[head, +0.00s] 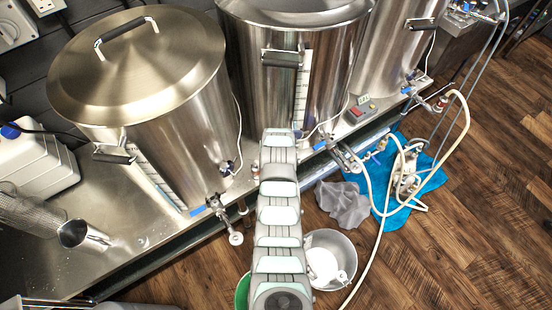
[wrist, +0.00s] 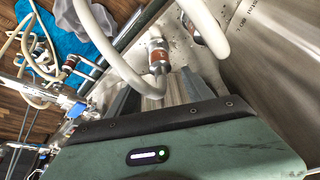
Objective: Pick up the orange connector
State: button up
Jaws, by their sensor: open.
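In the wrist view, a metal connector with an orange-brown band (wrist: 157,46) sits at the end of a pale hose (wrist: 108,45). I cannot tell for sure which is the orange connector. My gripper (wrist: 160,88) is open, with its two grey fingers pointing toward the first connector. That connector is just beyond the fingertips, roughly between them in the picture; contact is not clear. In the head view, my arm hides much of this area and the fingers cannot be made out.
Large steel kettles (head: 140,75) stand on the metal bench (head: 110,230), with valves jutting from their fronts. Looped hoses hang at the right over a blue cloth (head: 428,178) on the wooden floor. A grey cloth (head: 343,205) and a metal bowl (head: 335,242) lie near my arm.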

jog(key=shift+b+x, duration=0.6)
jog(key=shift+x, duration=1.55)
jog(key=shift+w, duration=0.1)
grip_shut()
